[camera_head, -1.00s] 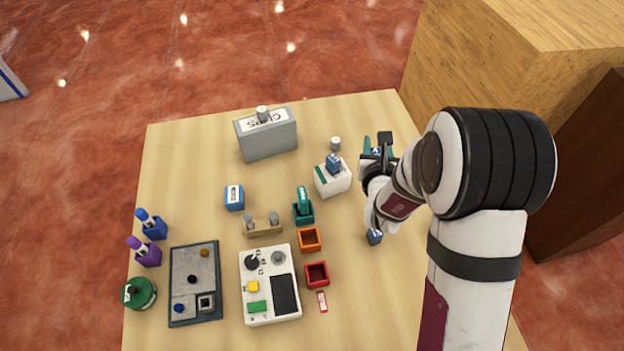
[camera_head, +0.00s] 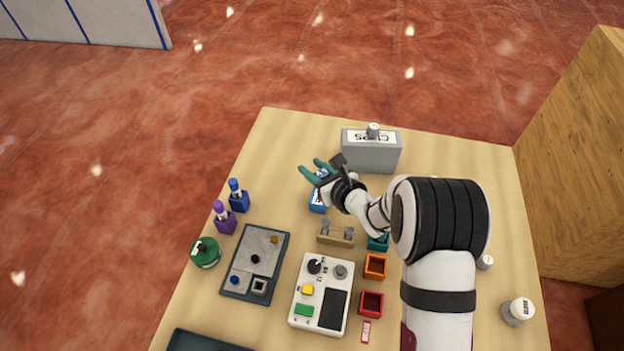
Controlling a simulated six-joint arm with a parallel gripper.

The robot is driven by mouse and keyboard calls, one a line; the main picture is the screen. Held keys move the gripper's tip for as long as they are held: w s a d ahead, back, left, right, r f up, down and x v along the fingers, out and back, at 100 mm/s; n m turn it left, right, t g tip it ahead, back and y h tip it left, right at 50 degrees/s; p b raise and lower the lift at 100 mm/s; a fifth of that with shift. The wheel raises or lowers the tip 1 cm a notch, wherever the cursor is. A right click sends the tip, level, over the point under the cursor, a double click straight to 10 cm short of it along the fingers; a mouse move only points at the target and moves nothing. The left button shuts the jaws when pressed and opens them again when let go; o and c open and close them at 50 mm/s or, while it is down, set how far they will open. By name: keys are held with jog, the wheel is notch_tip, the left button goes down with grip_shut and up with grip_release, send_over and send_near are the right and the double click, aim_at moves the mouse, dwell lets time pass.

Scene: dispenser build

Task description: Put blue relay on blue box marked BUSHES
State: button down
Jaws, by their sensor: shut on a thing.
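My gripper (camera_head: 319,174), with teal fingers, is over the left-centre part of the table. It is shut on a small blue piece, the blue relay (camera_head: 322,173), which is mostly hidden between the fingers. The blue box (camera_head: 317,206) is just below the gripper in the picture and partly covered by it. Its marking cannot be read here. I cannot tell whether the relay touches the box.
A grey box (camera_head: 370,155) with a white label stands behind. A wooden stand (camera_head: 336,236), a white control panel (camera_head: 314,320) and orange (camera_head: 375,266) and red (camera_head: 371,304) bins are nearer. Blue (camera_head: 238,200) and purple (camera_head: 224,221) bottles stand left. My arm hides the table's right middle.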

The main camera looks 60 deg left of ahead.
jog(key=f, duration=0.4)
jog(key=shift+s+a+f, duration=0.15)
jog(key=shift+s+a, duration=0.05)
jog(key=shift+a, duration=0.1)
jog(key=shift+f, duration=0.1)
jog(key=c, duration=0.5)
grip_release()
jog(key=shift+c, duration=0.2)
jog(key=shift+d+r, duration=0.2)
jog(key=shift+d, duration=0.1)
jog(key=v, duration=1.1)
jog(key=shift+d, duration=0.2)
jog(key=shift+r, duration=0.15)
